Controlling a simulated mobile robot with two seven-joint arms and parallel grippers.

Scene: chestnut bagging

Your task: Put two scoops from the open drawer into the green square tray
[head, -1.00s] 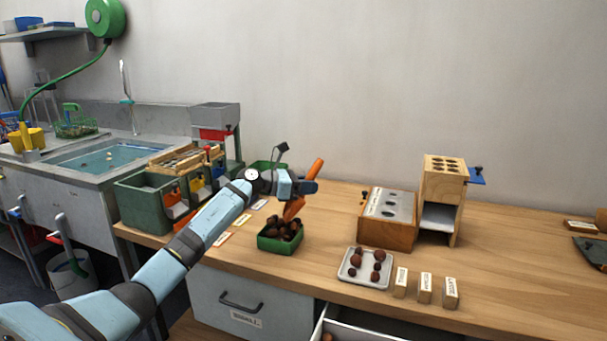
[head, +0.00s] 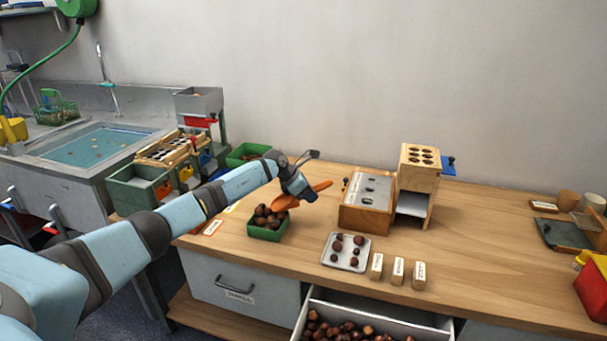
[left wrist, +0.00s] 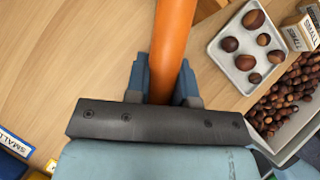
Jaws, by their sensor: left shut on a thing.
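My left gripper (head: 303,194) is shut on the orange scoop (head: 285,203) by its handle, also seen in the left wrist view (left wrist: 173,40). The scoop's bowl end is at the right rim of the green square tray (head: 265,232), just above it; whether it touches cannot be told. The tray holds several brown chestnuts (head: 266,219). The open drawer (head: 385,315) below the table front holds many chestnuts (head: 345,332); they also show in the left wrist view (left wrist: 285,100). The scoop's inside is not clearly visible. My right gripper is not in view.
A white tray (head: 335,264) with several chestnuts stands right of the green tray, with small labelled wooden blocks (head: 398,270) beside it. A wooden box with a grey top (head: 368,197) and a wooden stand (head: 418,170) are behind. The table's right middle is clear.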

